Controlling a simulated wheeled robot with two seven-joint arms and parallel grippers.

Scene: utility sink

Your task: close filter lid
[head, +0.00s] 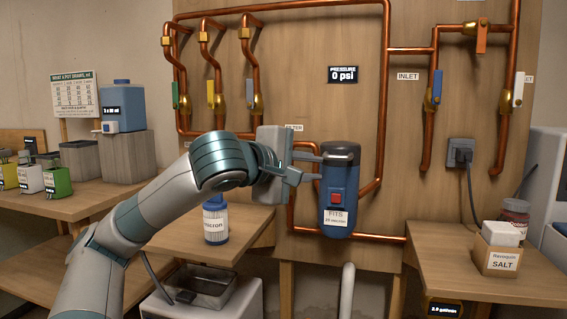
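The filter housing (341,222) is a dark blue cylinder mounted upright on the wooden panel, with a red button and a white "FITS" label on its front. Its dark grey-blue lid (341,150) is at the top; I cannot tell whether it is fully closed. My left gripper (318,166) comes in from the left at lid height. Its two fingers are apart, one above the other, with tips beside the housing's upper left side. I cannot tell whether they touch it. Nothing shows between the fingers. My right gripper is not in view.
Copper pipes (384,100) with coloured valve handles run around the housing. A blue-capped filter cartridge (215,220) stands on the shelf at lower left. A salt box (498,255) and a jar (514,215) stand on the right shelf. A pressure display (343,75) reads 0 psi.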

